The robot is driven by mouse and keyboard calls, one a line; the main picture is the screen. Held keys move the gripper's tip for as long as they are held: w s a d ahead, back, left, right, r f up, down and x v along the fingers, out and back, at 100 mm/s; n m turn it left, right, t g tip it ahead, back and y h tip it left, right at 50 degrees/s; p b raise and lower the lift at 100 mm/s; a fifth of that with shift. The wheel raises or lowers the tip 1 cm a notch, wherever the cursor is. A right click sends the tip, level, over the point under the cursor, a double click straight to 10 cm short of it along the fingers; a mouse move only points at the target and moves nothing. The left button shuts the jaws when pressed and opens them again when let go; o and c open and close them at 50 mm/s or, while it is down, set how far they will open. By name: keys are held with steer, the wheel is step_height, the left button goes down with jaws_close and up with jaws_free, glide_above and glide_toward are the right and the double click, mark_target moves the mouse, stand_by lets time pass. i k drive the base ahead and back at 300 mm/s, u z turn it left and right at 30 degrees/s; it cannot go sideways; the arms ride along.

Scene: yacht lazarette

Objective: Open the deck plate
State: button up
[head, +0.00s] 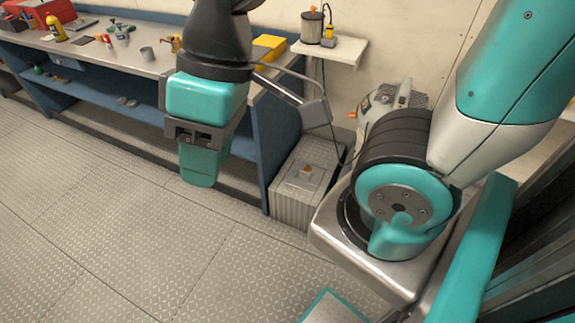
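The floor is grey diamond-tread metal plating (130,220) with visible seams. A low ribbed grey box (296,205) stands at the end of the blue bench, and its flat top (312,180) carries a small yellow-orange fitting (307,170). I cannot tell whether this top or a floor panel is the deck plate. No raised or open panel shows. My gripper (200,165) hangs at the end of my arm, left of the box in the picture, in front of the bench.
A blue workbench (140,60) with tools, bottles and a red box (30,12) runs along the back left. A wall shelf (332,47) holds a canister (312,26). A grey machine (385,103) stands behind my arm. Open floor lies at left and front.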

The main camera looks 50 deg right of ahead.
mark_target(304, 176)
steer(key=z, duration=0.15)
steer(key=i, duration=0.65)
steer(key=z, duration=0.9)
steer(key=i, duration=0.6)
steer(key=z, duration=0.65)
